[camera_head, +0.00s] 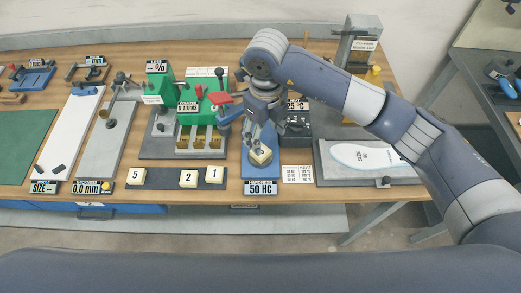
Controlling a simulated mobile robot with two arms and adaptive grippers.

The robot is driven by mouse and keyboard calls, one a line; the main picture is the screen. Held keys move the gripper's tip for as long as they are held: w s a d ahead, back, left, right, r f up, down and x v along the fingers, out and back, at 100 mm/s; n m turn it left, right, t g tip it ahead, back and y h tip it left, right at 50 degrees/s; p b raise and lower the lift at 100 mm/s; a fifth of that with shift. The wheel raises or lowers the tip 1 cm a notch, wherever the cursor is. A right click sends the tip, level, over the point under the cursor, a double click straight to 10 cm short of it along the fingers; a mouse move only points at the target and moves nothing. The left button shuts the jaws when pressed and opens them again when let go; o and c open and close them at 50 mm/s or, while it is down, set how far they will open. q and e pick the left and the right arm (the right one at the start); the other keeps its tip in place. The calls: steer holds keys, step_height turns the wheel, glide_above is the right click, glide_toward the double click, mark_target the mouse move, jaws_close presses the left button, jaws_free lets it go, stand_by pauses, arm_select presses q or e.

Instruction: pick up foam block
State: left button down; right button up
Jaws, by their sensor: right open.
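Cream foam blocks stand on a dark strip at the table's front: one marked 5 (136,176), one marked 2 (188,179) and one marked 1 (214,175). Another cream block (260,157) sits on the blue hardness stand (262,172), above its "50 HC" label. My right gripper (258,132) is open above this stand, with its arm coming in from the right. The fingertips are small and partly hidden, so I cannot tell how close they are to the block. My left gripper is not in view.
A green machine (158,88) with red parts stands left of my gripper. A grey plate with a white insole (366,157) lies to the right. A white board (72,130) and a green mat (27,142) lie at the left. The strip is bare between blocks 5 and 2.

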mark_target(264, 154)
step_height(264, 154, down, 3)
steer(key=shift+f+p, duration=0.1)
steer(key=shift+p, duration=0.25)
steer(key=shift+a+f+p, duration=0.1)
steer(key=shift+f+p, duration=0.4)
steer(key=shift+p, duration=0.05)
step_height(264, 154, down, 3)
steer(key=shift+f+p, duration=0.2)
steer(key=shift+p, duration=0.6)
steer(key=shift+f, duration=0.4)
steer(key=shift+c, duration=0.6)
steer(key=c, duration=0.7)
